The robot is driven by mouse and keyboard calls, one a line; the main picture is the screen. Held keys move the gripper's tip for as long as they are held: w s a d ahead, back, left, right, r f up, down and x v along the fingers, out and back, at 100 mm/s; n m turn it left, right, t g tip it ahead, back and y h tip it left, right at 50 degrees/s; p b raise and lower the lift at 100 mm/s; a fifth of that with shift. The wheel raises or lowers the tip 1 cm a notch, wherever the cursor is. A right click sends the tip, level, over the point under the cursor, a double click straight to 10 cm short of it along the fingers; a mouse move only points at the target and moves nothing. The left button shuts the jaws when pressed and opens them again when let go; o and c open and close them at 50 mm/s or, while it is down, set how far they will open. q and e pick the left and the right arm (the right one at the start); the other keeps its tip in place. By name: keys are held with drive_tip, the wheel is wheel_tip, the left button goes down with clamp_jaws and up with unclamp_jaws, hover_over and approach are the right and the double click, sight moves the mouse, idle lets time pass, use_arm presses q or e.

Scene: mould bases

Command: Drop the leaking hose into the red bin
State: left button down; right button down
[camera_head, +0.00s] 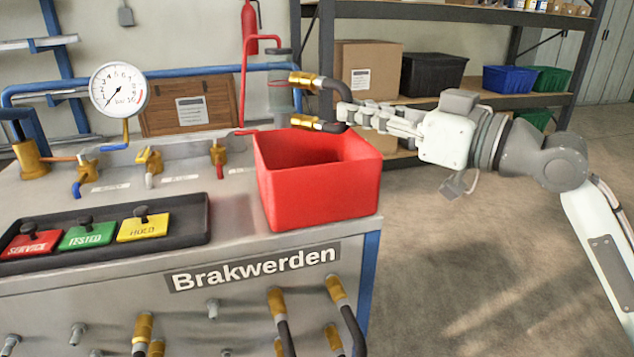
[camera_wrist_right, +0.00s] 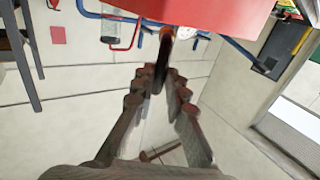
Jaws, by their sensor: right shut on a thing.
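The hose (camera_head: 331,92) is a short black U-shaped bend with a brass fitting on each end. My right gripper (camera_head: 346,113) is shut on its bend, with the brass ends pointing left. In the head view the hose appears above the rear rim of the red bin (camera_head: 318,197), its lower fitting close over that rim. The bin is an open box at the bench's right end; its visible inside looks empty, but its floor is hidden. The right wrist view shows the hose (camera_wrist_right: 161,62) between the fingertips, with the red bin (camera_wrist_right: 215,12) at the top. My left gripper is not in view.
A black tray (camera_head: 195,238) holds red SERVICE, green TESTED and yellow HOLD plates left of the bin. A pressure gauge (camera_head: 118,88), valves and blue pipes stand behind. More hoses (camera_head: 284,330) hang on the bench front. Open floor lies right; shelves (camera_head: 470,14) stand behind.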

drive_tip(key=c, duration=1.5)
unclamp_jaws()
drive_tip(key=shift+o, duration=0.2)
drive_tip(key=v, duration=1.2)
drive_tip(key=shift+s, duration=0.1)
